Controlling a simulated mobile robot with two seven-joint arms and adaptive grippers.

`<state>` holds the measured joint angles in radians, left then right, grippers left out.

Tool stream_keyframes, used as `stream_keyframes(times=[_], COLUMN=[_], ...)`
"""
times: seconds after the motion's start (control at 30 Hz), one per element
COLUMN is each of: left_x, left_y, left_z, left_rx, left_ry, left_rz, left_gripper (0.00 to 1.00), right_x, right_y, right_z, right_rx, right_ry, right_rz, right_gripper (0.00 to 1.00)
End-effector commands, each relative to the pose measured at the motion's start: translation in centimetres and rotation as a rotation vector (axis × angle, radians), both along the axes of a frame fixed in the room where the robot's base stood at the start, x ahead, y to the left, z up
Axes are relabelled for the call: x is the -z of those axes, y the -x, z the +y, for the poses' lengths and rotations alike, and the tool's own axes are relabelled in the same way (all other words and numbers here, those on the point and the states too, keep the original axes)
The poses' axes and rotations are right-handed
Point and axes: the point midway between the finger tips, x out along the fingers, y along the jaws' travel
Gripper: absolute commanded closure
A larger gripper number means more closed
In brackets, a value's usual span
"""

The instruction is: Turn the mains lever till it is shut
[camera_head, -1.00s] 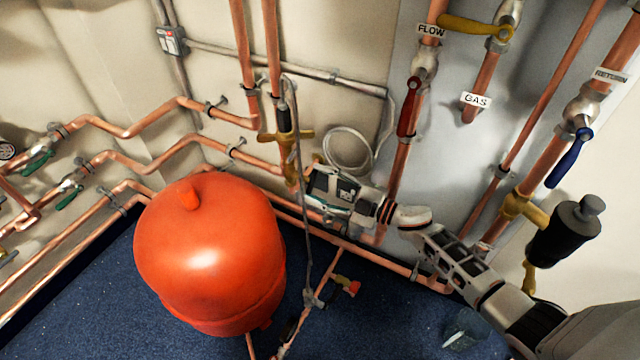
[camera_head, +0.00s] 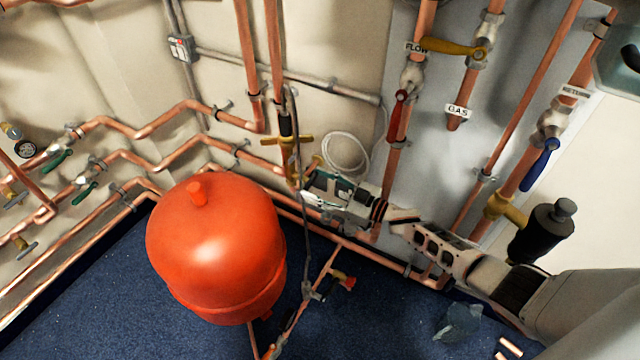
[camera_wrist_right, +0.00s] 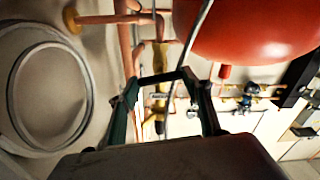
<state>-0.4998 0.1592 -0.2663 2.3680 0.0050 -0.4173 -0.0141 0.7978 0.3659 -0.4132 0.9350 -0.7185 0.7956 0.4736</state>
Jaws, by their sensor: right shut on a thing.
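My right gripper (camera_head: 308,188) reaches in from the right to the pipework behind the red tank, just below a brass valve (camera_head: 288,141) with a black top. It is shut on the mains lever, which is mostly hidden between and behind the fingers. In the right wrist view the gripper (camera_wrist_right: 162,76) shows dark green fingers drawn in at the tips. A brass valve body (camera_wrist_right: 160,97) shows between and beyond them. How far the lever is turned cannot be told.
The red tank (camera_head: 215,250) stands close left of the gripper. A thin grey hose hangs beside it. A coiled white cable (camera_head: 345,152) is on the wall behind. Red (camera_head: 398,115), yellow (camera_head: 455,48) and blue (camera_head: 540,165) levers are to the right. Blue floor lies in front.

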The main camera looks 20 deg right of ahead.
Motion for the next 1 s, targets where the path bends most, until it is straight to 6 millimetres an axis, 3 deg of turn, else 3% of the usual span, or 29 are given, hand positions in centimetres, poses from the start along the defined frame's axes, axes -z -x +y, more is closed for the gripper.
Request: stream_keyframes(times=[0.4, 1.0], left_x=[0.53, 0.78], left_y=[0.53, 0.50], left_z=[0.83, 0.78], left_rx=[0.000, -0.003], left_ry=[-0.027, -0.029], left_rz=[0.015, 0.019], left_gripper=[0.69, 0.69], right_x=[-0.11, -0.05], right_y=[-0.08, -0.03], right_z=[-0.04, -0.01], right_rx=[0.001, 0.001], right_ry=[-0.173, -0.213], right_rz=[0.135, 0.164], right_gripper=[0.73, 0.73])
